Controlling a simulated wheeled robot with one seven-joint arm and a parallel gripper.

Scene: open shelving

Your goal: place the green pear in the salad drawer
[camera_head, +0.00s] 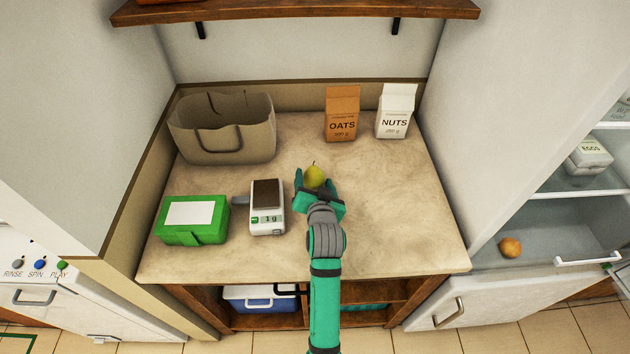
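The green pear (314,177) is above the middle of the beige counter, between the fingers of my gripper (314,181). One teal finger is on each side of it. I cannot tell whether the fingers press on the pear or whether it still rests on the counter. A grey compartment with a white front handle (588,260) is low in the open fridge at the right; it looks like the salad drawer. A round orange fruit (510,247) lies at its left. Its right part is cut off by the picture edge.
A light wall (480,130) separates counter and fridge. An egg box (588,157) sits on a fridge shelf.

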